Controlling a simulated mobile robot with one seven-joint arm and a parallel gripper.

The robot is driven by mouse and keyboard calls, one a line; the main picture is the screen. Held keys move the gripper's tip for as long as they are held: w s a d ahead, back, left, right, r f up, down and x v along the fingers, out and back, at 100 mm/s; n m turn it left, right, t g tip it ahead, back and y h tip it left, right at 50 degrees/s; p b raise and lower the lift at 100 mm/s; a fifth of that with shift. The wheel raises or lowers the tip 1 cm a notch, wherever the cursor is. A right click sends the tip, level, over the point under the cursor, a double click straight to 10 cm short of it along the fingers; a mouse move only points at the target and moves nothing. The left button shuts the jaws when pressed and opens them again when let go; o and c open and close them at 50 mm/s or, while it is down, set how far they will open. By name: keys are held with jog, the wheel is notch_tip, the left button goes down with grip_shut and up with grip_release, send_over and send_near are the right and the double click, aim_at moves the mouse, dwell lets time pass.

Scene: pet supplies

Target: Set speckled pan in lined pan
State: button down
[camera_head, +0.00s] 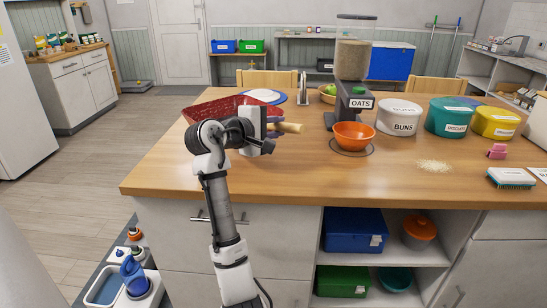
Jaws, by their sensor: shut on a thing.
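A red pan with a flecked surface (225,105), which I take as the speckled pan, shows behind my wrist and looks tilted. My gripper is shut, seemingly on the red pan's handle. My wrist hides the grip and the pan's near side. A round blue piece with a white inside (264,95), perhaps the lined pan, lies just behind the red pan, partly covered by it. I cannot tell how high the red pan is above the table.
An orange bowl (354,135) stands under the oats dispenser (352,92), right of my gripper. A utensil holder (302,90) is behind. The wooden tabletop (330,175) is clear in front.

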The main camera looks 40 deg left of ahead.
notch_tip(320, 180, down, 9)
jog(key=shift+p, duration=0.3)
jog(key=c, duration=1.2)
grip_release()
jog(key=shift+f, duration=0.1)
jog(key=shift+c, duration=0.2)
